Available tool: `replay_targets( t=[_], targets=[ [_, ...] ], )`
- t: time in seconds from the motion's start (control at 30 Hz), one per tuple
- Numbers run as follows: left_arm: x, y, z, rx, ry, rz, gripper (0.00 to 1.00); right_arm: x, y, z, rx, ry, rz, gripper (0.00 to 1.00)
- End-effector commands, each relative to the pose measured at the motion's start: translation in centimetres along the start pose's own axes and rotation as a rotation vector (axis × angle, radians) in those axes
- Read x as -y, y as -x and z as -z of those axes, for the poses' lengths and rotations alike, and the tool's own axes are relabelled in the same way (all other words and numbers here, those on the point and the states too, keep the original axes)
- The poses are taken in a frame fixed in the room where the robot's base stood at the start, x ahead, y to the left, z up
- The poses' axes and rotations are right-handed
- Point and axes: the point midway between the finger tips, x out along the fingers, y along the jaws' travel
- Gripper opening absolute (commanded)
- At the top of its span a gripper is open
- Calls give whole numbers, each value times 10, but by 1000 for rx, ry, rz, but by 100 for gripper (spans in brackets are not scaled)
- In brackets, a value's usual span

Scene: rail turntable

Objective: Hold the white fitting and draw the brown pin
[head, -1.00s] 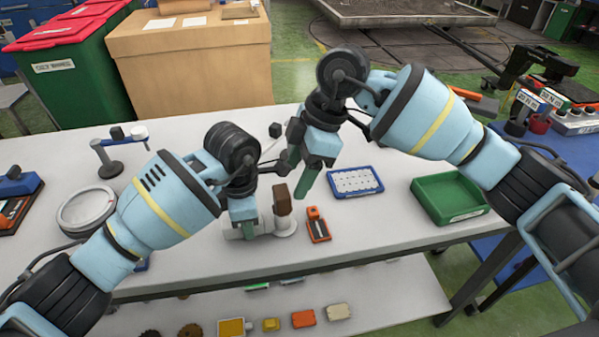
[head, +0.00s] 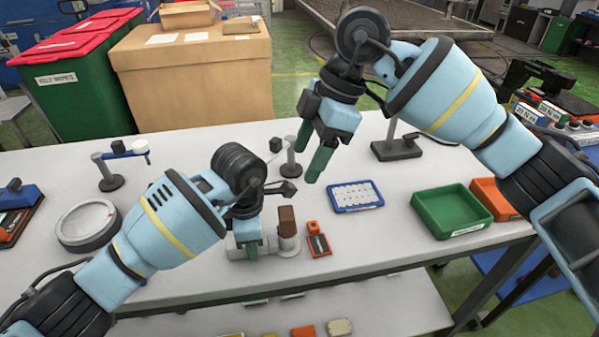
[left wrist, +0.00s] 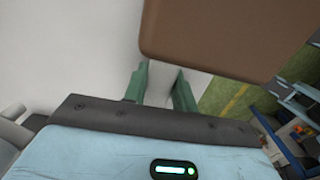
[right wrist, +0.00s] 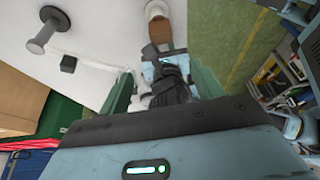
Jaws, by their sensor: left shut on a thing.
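The white fitting (head: 288,246) lies on the bench, with its upright round part at the right. The brown pin (head: 287,216) stands upright in that part, its block-like head on top. My left gripper (head: 251,246) is low at the fitting's left part, shut on it. In the left wrist view the pin's head (left wrist: 220,30) looms large beyond the fingers (left wrist: 160,88). My right gripper (head: 318,158) is above and beyond the pin, apart from it, open and empty. The right wrist view shows the pin (right wrist: 158,36) beyond its spread fingers (right wrist: 161,90).
A small orange item (head: 318,243) lies close right of the fitting. A blue tray (head: 376,205) and green bin (head: 419,212) stand farther right. A round ring dish (head: 62,232) and posts (head: 106,172) are at left. The bench's front edge is near the fitting.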

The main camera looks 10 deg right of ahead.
Motion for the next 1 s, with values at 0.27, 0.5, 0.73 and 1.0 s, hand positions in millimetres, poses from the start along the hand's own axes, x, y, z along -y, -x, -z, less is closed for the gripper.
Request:
replay_targets(
  t=[0.27,0.5,0.73,1.0],
  targets=[
    [-2,3,1,3,4,-6,0,-2,41,-7,17,-18,3,65],
    [-2,4,1,4,5,-8,0,-2,50,-9,20,-21,7,65],
    [-3,4,1,4,5,-8,0,-2,50,-9,21,-14,7,65],
    [-3,4,1,4,5,-8,0,-2,45,-11,18,217,6,65]
  ],
)
